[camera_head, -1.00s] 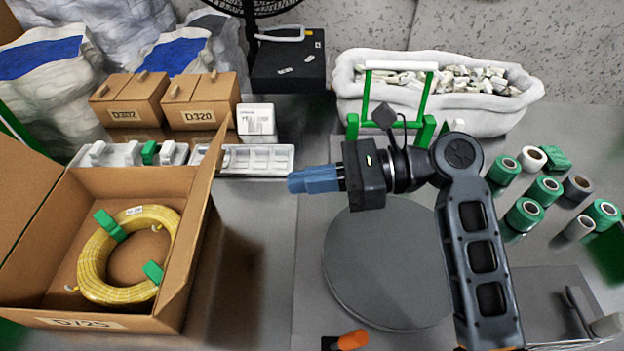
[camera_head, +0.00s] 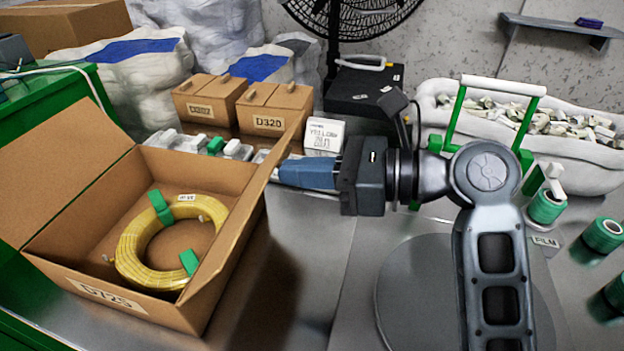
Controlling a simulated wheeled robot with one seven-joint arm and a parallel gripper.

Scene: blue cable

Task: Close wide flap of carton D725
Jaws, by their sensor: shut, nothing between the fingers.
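Carton D725 (camera_head: 112,297) is an open brown box at the left with a coil of yellow cable (camera_head: 141,257) held by green clips inside. Its wide flap (camera_head: 62,180) at the left stands open, leaning outward. A narrower flap (camera_head: 250,200) on the right side stands up, tilted slightly outward. My gripper (camera_head: 281,172) has blue fingers, shut and empty, pointing left. The fingertips are close beside the upper far end of the right flap; I cannot tell whether they touch it.
Two small closed cartons, D302 (camera_head: 207,101) and D320 (camera_head: 274,107), and a white box (camera_head: 324,134) stand behind. A grey round plate (camera_head: 420,300) lies under my arm. Green rolls (camera_head: 603,235) stand at the right. The table between carton and plate is clear.

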